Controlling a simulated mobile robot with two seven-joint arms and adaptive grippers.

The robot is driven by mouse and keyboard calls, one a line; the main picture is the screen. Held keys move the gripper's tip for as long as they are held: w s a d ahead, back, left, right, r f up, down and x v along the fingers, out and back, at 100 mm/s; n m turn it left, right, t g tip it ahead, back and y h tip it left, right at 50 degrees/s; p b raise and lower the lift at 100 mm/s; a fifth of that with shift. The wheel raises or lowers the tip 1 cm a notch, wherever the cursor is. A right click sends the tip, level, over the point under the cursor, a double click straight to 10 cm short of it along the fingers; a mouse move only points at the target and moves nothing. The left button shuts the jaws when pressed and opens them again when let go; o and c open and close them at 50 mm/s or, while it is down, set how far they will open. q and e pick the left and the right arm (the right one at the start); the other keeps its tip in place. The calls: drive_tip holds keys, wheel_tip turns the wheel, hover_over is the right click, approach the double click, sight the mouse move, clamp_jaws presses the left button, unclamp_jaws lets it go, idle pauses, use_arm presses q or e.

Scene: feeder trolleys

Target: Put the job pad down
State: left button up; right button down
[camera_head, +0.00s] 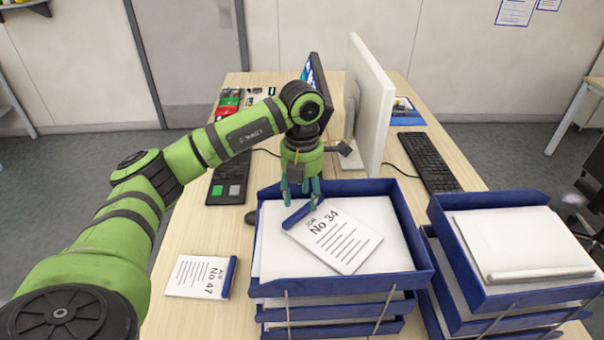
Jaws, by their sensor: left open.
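A job pad marked "No 34" (336,237), white with a blue binding strip, lies at a slant on the papers in the top level of the left blue tray stack (424,254). My left gripper (300,196) points down just above the pad's blue strip. Its fingers are open; whether they touch the strip I cannot tell. A second job pad marked "No 47" (196,276) lies on the table to the left of the trays, its blue strip on the right side. My right gripper is not in view.
Another blue tray stack (443,233) with papers stands at the right. Bare wooden table (190,232) shows around the No 47 pad.

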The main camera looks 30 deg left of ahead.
use_arm(q)
wheel_tip(320, 180, up, 10)
drive_tip(key=shift+f+b, duration=0.25)
drive_tip(key=shift+b, duration=0.2)
